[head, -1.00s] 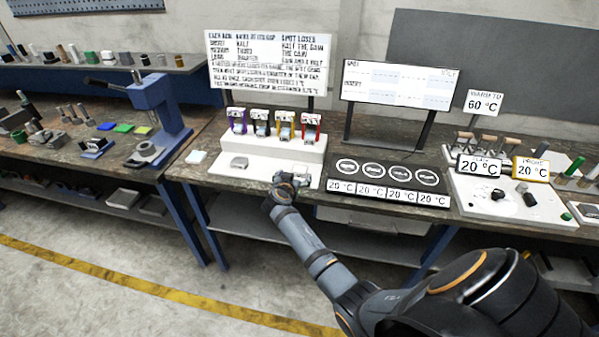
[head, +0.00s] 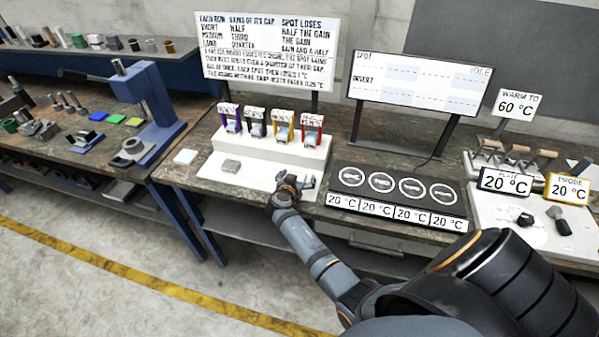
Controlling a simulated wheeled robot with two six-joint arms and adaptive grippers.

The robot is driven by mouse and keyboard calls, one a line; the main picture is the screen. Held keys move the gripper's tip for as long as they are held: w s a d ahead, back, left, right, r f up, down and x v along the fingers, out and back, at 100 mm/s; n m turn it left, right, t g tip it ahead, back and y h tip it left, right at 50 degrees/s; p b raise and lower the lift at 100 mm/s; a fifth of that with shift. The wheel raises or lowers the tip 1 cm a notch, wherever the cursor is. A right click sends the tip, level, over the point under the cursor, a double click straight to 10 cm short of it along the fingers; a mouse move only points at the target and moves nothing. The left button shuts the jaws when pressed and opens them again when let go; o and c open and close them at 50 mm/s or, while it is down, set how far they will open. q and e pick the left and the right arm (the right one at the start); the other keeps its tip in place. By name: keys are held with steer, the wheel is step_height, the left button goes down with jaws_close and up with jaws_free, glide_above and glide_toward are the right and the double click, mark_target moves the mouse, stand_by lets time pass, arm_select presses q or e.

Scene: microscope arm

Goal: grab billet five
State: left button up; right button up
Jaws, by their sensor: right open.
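My right gripper (head: 304,182) is open, low over the front right part of a white stepped stand (head: 250,178). Its fingers are small and partly hidden by the wrist, and I see nothing clearly held. Four-coloured labelled holders, including a purple one (head: 230,119) and a red one (head: 311,129), stand on the raised back step. No number five is readable on any piece, so I cannot tell which is billet five. My left gripper is not in view.
A dark panel with several ringed spots (head: 395,184) lies right of the stand, with 20 °C labels along its front. A blue press (head: 148,112) stands left. A display (head: 418,82) and a text board (head: 268,55) stand behind.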

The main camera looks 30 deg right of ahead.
steer(key=shift+v, duration=0.95)
steer(key=shift+a+r, duration=0.15)
steer(key=shift+a, duration=0.05)
steer(key=c, duration=0.5)
steer(key=shift+d, duration=0.15)
steer(key=shift+c, duration=1.1)
steer(key=shift+w+d+f, duration=0.1)
steer(key=shift+d+f, duration=0.05)
steer(key=shift+f, duration=0.1)
steer(key=shift+c, duration=1.3)
steer(key=c, duration=0.7)
steer(key=shift+r, duration=0.15)
jaws_close()
steer(key=shift+r+p, duration=0.3)
steer(key=shift+r, duration=0.15)
step_height(320, 180, up, 3)
steer(key=shift+w+f+p, duration=0.1)
steer(key=shift+p, duration=0.7)
arm_select(q)
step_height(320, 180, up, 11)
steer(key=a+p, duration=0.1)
steer(key=p, duration=0.7)
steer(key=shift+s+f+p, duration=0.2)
steer(key=shift+p, duration=0.15)
arm_select(e)
steer(key=s+a+r, duration=0.4)
steer(key=s+r, duration=0.5)
steer(key=s, duration=0.4)
steer(key=shift+s+a, duration=0.25)
steer(key=shift+r, duration=0.15)
